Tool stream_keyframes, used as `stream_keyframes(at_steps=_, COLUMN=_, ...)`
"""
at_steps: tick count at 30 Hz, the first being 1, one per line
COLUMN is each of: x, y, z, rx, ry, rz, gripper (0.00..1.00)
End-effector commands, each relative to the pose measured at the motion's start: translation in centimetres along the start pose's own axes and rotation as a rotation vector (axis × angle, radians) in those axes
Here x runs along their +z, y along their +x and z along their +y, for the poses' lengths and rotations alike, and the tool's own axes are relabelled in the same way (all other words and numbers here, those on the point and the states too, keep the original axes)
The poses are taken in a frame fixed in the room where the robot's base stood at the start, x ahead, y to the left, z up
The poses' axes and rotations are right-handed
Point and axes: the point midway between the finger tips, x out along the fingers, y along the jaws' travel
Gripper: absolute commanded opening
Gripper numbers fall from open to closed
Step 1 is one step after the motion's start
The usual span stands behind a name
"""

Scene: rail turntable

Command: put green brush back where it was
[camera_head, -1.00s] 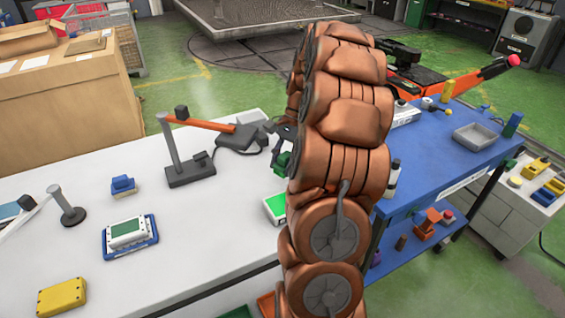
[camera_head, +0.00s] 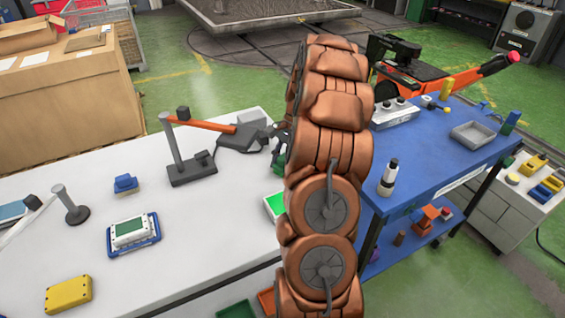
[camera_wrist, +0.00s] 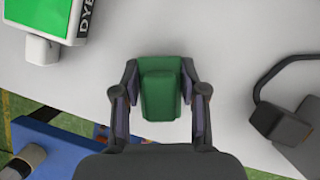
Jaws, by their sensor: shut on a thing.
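The green brush (camera_wrist: 160,88) shows in the wrist view as a green block between the two fingers of my gripper (camera_wrist: 159,98). The fingers press it from both sides, over the white table (camera_wrist: 225,60). Whether the brush touches the table is unclear. In the head view my gripper (camera_head: 280,143) is mostly hidden behind my copper-coloured arm, and only a sliver of the green brush (camera_head: 279,166) shows. It is near the right end of the white table (camera_head: 80,185).
A green-screened device (camera_head: 273,206) lies close by; it also shows in the wrist view (camera_wrist: 38,14). A dark stand (camera_head: 190,172) with an orange bar is to the left. A blue cart (camera_head: 425,170) carries a bottle (camera_head: 387,180) and a grey tray (camera_head: 473,135).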

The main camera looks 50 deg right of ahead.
Motion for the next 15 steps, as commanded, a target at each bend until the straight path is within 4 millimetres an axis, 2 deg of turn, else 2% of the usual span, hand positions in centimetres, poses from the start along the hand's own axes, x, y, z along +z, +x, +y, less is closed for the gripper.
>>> stream_keyframes(at_steps=6, x=-0.16, y=0.35, z=-0.01, rx=-0.001, ry=0.000, rz=0.000, gripper=0.10)
stream_keyframes(at_steps=7, x=-0.14, y=0.28, z=-0.01, rx=-0.001, ry=0.000, rz=0.001, gripper=0.45)
stream_keyframes(at_steps=13, x=-0.13, y=0.26, z=-0.01, rx=-0.001, ry=0.000, rz=0.001, gripper=0.66)
stream_keyframes(at_steps=15, x=-0.13, y=0.26, z=-0.01, rx=-0.001, ry=0.000, rz=0.001, gripper=0.67)
